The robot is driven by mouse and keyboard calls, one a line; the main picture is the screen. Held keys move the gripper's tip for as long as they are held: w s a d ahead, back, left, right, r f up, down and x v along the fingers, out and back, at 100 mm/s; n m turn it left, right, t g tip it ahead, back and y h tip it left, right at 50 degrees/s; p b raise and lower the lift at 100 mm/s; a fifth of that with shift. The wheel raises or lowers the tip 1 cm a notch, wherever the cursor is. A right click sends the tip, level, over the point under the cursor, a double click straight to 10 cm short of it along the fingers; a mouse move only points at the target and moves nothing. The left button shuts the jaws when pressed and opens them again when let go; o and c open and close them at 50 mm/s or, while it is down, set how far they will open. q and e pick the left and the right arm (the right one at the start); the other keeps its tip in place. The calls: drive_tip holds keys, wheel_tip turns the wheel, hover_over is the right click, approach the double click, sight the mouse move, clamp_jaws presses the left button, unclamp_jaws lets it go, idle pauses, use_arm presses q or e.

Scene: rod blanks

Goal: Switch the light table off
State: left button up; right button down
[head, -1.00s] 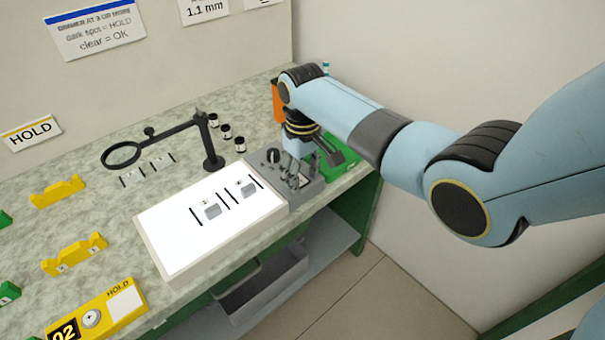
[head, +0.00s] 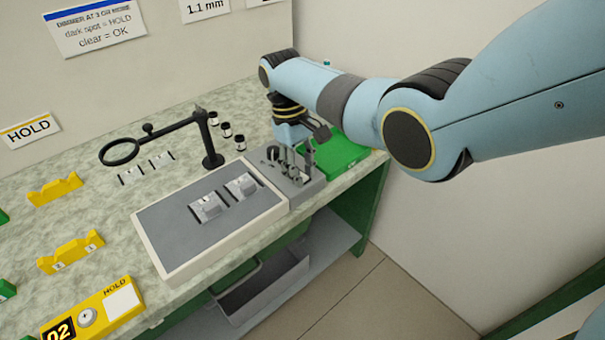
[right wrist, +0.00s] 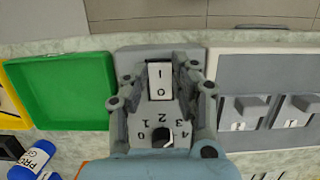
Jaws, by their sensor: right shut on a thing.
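The light table (head: 165,233) stands at the bench's front edge, and its panel is dark grey and unlit. Its grey control box (head: 308,188) adjoins it on the right, with a dark knob (head: 272,153). In the right wrist view a white rocker switch (right wrist: 160,80) marked I and O sits beyond a dial plate (right wrist: 143,122) numbered 0 to 4. My right gripper (head: 296,173) is down at the control box, its fingers on either side of the switch and shut on it; the exact contact is hard to see. My left gripper is out of view.
A magnifier on a stand (head: 209,150) and several dark vials (head: 226,130) stand behind. A green tray (head: 342,152) is right of the control box. Yellow holders (head: 70,252) are at left.

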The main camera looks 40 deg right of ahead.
idle(0.3)
drive_tip(key=c, duration=1.1)
unclamp_jaws()
drive_tip(key=v, duration=1.2)
drive_tip(key=shift+w, duration=0.15)
